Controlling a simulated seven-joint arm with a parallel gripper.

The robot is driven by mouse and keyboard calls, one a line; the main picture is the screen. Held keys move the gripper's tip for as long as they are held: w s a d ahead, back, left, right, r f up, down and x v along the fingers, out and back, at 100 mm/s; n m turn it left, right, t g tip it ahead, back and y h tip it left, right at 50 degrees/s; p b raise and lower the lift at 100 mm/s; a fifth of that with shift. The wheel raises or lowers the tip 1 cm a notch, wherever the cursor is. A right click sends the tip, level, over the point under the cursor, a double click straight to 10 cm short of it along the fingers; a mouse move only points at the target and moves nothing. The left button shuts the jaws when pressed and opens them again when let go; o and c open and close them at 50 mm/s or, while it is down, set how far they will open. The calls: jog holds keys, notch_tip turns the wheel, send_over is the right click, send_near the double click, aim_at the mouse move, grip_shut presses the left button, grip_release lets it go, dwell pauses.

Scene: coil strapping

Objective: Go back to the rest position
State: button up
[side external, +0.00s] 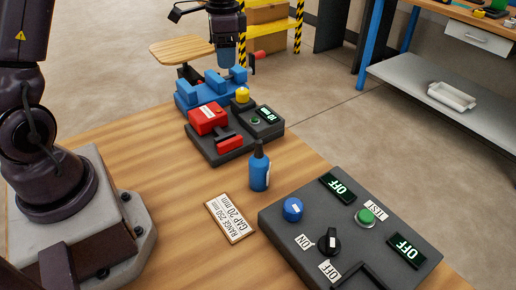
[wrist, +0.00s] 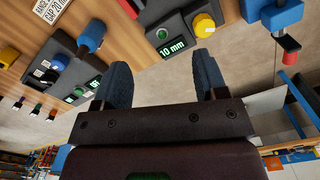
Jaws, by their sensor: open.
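My gripper (side external: 225,62) hangs at the top of the side view, above and beyond the blue fixture (side external: 212,90). Its two dark blue fingers are spread apart in the wrist view (wrist: 163,72), with nothing between them. A dark unit with a red block (side external: 207,118), a red lever (side external: 230,143), a green button and a yellow knob (side external: 242,95) stands in front of the fixture. Its display (wrist: 172,48) reads 10 mm in the wrist view.
A blue bottle (side external: 260,170) with a dark cap stands upright mid-table. A range and gap sign (side external: 230,218) lies beside it. A dark control panel (side external: 300,235) with two OFF displays is at the front right. A workbench (side external: 440,85) stands beyond; floor is clear between.

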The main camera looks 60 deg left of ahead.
jog(key=s+d+r+n+t, duration=0.2)
jog(key=s+d+r, duration=0.3)
jog(key=s, duration=0.5)
jog(key=s+d+r+n+t, duration=0.2)
jog(key=s+d+r, duration=0.4)
jog(key=s, duration=0.4)
jog(key=shift+d+r+n+t, duration=0.15)
jog(key=shift+d+n+t, duration=0.15)
jog(key=shift+d+t, duration=0.6)
jog(key=shift+a, duration=0.15)
